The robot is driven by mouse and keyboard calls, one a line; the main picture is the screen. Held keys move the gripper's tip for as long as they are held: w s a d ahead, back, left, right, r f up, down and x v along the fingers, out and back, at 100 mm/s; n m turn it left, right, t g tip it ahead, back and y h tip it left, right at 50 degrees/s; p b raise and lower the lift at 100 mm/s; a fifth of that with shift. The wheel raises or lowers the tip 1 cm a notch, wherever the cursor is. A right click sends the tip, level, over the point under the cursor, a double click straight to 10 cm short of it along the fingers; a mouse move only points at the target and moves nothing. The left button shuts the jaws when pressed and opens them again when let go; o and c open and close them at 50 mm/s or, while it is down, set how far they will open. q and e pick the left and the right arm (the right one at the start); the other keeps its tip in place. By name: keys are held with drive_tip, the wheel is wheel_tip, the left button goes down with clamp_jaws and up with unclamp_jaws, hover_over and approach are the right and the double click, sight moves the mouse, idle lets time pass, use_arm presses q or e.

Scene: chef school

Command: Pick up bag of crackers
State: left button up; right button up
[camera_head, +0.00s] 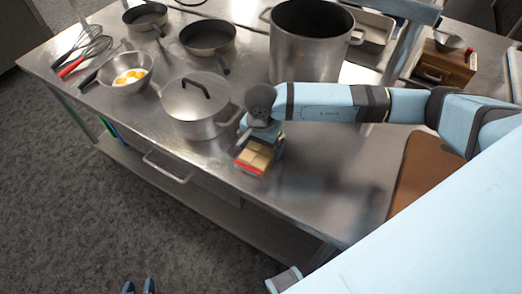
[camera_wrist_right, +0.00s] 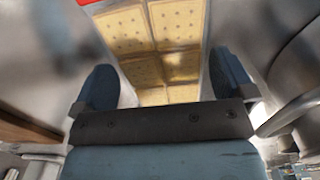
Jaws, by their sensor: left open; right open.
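The bag of crackers (camera_head: 256,157), tan squares showing with a red edge, lies on the steel table near its front edge. In the right wrist view the crackers (camera_wrist_right: 163,45) fill the space between and beyond the two blue fingers. My right gripper (camera_wrist_right: 165,75) is open, pointing down over the bag, with one finger on each side of it. I cannot tell whether the fingers touch it. The gripper hides the bag's back part in the head view. My left gripper (camera_head: 139,287) is open and empty over the floor at the bottom left, far from the bag.
A lidded pot (camera_head: 194,108) stands close left of the bag. A large stockpot (camera_head: 308,45) stands behind. Pans (camera_head: 207,37) and a bowl with egg yolks (camera_head: 127,72) are farther left. The table (camera_head: 315,195) is clear right of the bag, up to a brown board (camera_head: 425,172).

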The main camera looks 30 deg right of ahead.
drive_tip(key=shift+f, duration=0.7)
drive_tip(key=c, duration=0.6)
drive_tip(key=shift+r, duration=0.15)
drive_tip(key=shift+c, duration=0.2)
